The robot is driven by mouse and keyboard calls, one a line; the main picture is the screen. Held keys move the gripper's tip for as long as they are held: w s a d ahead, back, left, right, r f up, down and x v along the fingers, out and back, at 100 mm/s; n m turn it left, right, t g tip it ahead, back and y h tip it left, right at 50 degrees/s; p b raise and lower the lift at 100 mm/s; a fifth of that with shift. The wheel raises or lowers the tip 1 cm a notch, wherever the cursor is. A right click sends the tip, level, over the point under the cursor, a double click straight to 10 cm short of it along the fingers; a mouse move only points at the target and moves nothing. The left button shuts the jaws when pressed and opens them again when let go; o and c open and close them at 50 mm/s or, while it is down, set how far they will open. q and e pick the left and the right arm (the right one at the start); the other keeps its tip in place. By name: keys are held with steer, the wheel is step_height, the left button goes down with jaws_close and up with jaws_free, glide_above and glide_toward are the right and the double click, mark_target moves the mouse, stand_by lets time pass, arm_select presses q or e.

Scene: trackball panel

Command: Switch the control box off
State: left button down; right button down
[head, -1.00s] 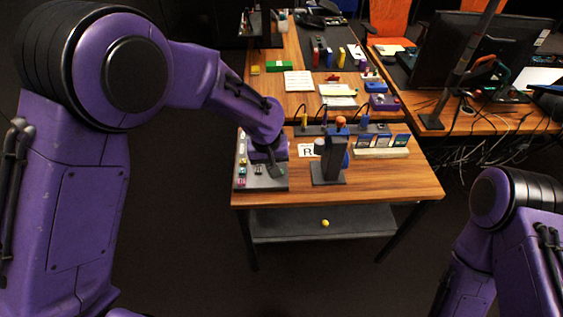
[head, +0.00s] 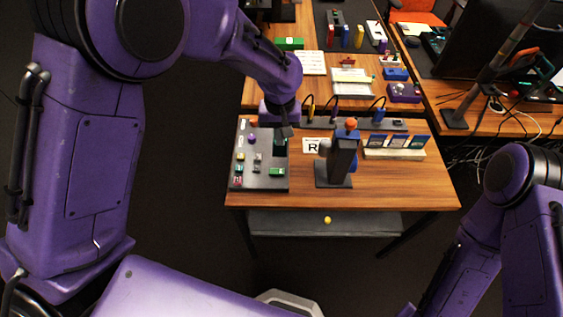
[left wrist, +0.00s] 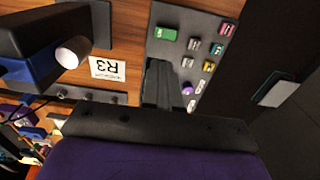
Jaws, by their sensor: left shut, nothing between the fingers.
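The control box (head: 262,183) is a dark grey panel at the left of the wooden table. It bears a purple ball (head: 252,139), a green rocker (head: 277,172) at its near right corner, small grey switches and several coloured buttons (head: 238,169). My left gripper (head: 284,134) is shut and empty over the far right part of the box, and hides some of it. In the left wrist view its dark fingers (left wrist: 160,84) lie across the box, with the green rocker (left wrist: 166,34) beyond the tips and the purple ball (left wrist: 187,89) beside them. Contact cannot be told. My right gripper is out of view.
A strip with plugged cables (head: 360,124) runs along the back. A card holder (head: 393,153) stands at right. Bare wood lies at the front right.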

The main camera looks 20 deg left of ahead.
mark_target(281, 170)
arm_select(q)
step_height(281, 170, down, 14)
steer(key=p, duration=0.3)
steer(key=shift+w+f, duration=0.1)
steer(key=shift+w, duration=0.05)
steer(key=shift+w+f, duration=0.15)
steer(key=shift+f, duration=0.1)
steer(key=shift+d+r, duration=0.15)
steer(key=shift+s+r, duration=0.15)
steer(key=shift+s, duration=0.15)
steer(key=shift+w+a, duration=0.15)
steer(key=shift+a, duration=0.15)
steer(key=shift+a+r+p, duration=0.15)
steer(key=shift+a+p, duration=0.2)
steer(key=shift+s+a, duration=0.15)
steer(key=shift+s, duration=0.1)
